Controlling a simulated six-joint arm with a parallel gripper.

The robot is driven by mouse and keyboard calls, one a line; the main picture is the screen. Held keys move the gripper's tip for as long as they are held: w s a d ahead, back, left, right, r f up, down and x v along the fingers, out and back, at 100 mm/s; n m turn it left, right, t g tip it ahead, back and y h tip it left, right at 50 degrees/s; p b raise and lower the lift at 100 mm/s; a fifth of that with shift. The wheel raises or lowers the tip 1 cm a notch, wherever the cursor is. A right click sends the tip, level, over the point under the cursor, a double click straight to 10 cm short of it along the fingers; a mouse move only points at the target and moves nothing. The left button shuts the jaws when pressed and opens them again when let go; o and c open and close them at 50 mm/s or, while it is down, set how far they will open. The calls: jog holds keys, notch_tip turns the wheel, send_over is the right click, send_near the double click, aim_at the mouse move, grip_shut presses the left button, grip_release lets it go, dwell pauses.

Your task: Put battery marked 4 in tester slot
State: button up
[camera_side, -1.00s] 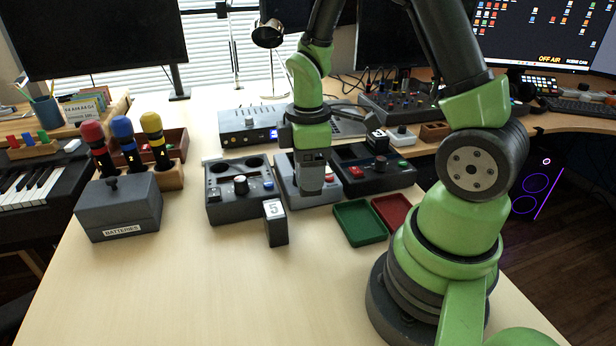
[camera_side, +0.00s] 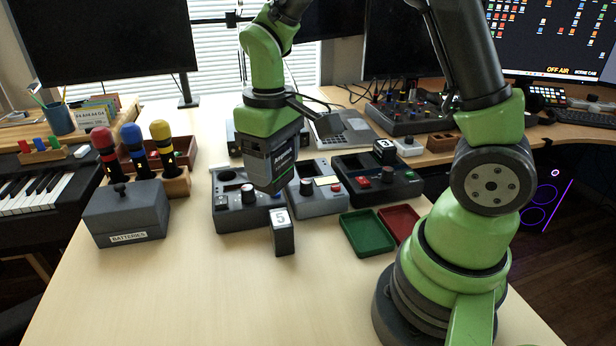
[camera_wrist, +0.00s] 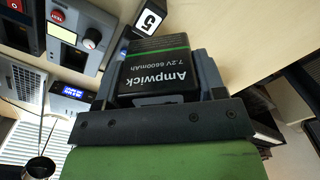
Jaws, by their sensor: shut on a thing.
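My gripper (camera_side: 272,182) is shut on a dark battery (camera_side: 284,163) with a green stripe, held in the air above the left-hand device. In the wrist view, this battery (camera_wrist: 158,75) sits between the jaws and reads "Ampwick 7.2V 6600mAh"; its number face is hidden. A grey middle device (camera_side: 322,204) with a small screen, a knob and a red button stands to its right; a red button marked TEST (camera_wrist: 57,17) shows in the wrist view. A battery marked 5 (camera_side: 282,236) stands upright on the table.
A left-hand device (camera_side: 232,219) and a right-hand device (camera_side: 400,190) flank the middle one. Another numbered battery (camera_side: 385,150) stands at the right-hand device. Green (camera_side: 366,237) and red (camera_side: 402,222) trays lie in front. A BATTERIES box (camera_side: 125,212) is left. The front table is clear.

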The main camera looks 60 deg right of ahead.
jog(key=w+d+f+n, duration=0.2)
jog(key=d+f+n, duration=0.1)
jog(key=d, duration=0.4)
jog(key=w+d+f+n, duration=0.2)
jog(key=d+n, duration=0.1)
jog(key=d, duration=0.5)
jog(key=w+d+f+n, duration=0.3)
jog(key=d, duration=0.4)
jog(key=shift+s+f, duration=0.15)
jog(key=shift+f, duration=2.3)
jog(key=shift+f, duration=0.2)
jog(key=shift+r, duration=0.15)
jog(key=shift+r, duration=0.6)
jog(key=shift+f, duration=0.5)
jog(key=shift+r, duration=0.5)
jog(key=shift+r, duration=0.1)
